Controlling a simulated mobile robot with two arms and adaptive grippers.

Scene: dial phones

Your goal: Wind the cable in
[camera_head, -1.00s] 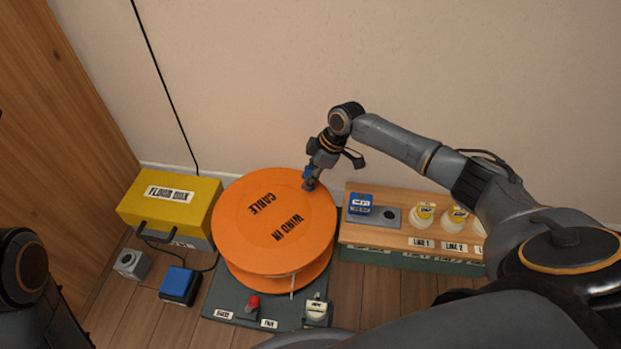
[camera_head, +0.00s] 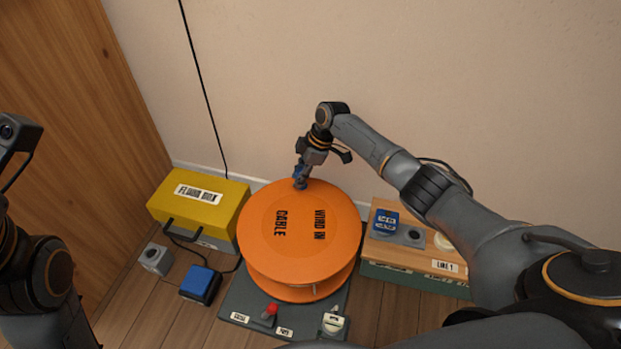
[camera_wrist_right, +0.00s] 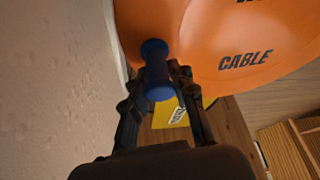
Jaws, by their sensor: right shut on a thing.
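The orange cable reel (camera_head: 299,262) stands on a dark grey base (camera_head: 240,306) on the floor. Its top disc carries the words "WIND IN" and "CABLE". My right gripper (camera_head: 300,180) is shut on the reel's blue handle (camera_head: 300,184), at the disc's far edge. In the right wrist view the blue handle (camera_wrist_right: 156,68) stands between the two fingers of my right gripper (camera_wrist_right: 160,85), on the orange disc (camera_wrist_right: 225,45). My left arm shows at the left edge of the head view, but its gripper fingers do not. No cable on the reel can be made out.
A yellow floor box (camera_head: 190,202) with a black cord rising behind it stands left of the reel. In front of it are a blue block (camera_head: 200,282) and a grey block (camera_head: 155,258). A wooden-topped bench (camera_head: 400,252) stands right. The base carries a red knob (camera_head: 270,311).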

